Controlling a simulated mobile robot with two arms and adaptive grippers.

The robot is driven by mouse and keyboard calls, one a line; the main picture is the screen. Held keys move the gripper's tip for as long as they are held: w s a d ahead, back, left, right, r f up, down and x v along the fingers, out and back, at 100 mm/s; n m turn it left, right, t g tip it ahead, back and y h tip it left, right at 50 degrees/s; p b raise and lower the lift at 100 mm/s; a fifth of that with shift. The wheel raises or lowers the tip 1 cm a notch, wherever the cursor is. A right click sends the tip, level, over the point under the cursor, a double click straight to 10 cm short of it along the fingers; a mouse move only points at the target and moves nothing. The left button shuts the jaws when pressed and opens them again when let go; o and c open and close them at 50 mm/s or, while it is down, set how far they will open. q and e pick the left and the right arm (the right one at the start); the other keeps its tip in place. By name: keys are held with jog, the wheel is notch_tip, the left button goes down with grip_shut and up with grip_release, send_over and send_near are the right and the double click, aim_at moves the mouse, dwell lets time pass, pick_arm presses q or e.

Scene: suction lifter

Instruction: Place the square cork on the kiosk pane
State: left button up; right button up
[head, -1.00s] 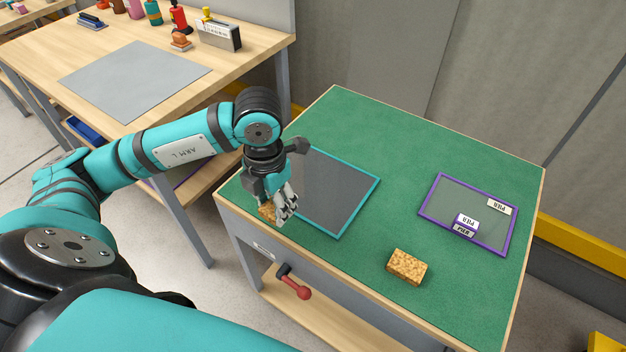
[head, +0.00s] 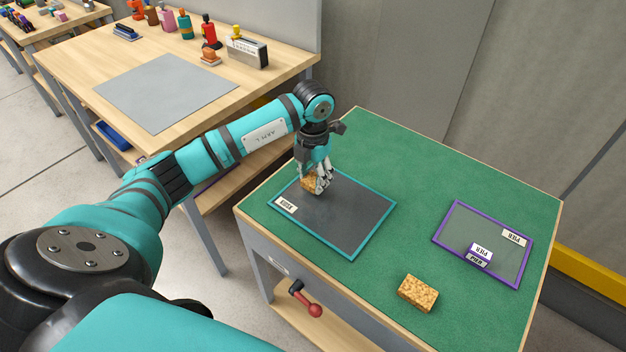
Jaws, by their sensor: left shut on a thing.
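My left gripper (head: 319,187) is shut on a small cork block (head: 308,184), partly hidden by the fingers. They are over the upper left part of the teal-framed pane (head: 345,222); I cannot tell whether the cork touches it. A white label (head: 286,203), which seems to read KIOSK, lies at that pane's left end. Another cork block (head: 418,293), oblong, lies on the green table top near its front edge. My right gripper is not in view.
A purple-framed pane (head: 508,252) with PIER labels lies at the right of the green table (head: 420,175). A red-knobbed handle (head: 314,310) sticks out from the table's front. A wooden bench (head: 75,60) with a grey mat and several stamps and bottles stands behind left.

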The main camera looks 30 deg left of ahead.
pick_arm(q)
notch_tip(320, 180, down, 2)
jog(key=shift+f, duration=0.2)
jog(key=o, duration=0.7)
jog(key=shift+o, duration=0.2)
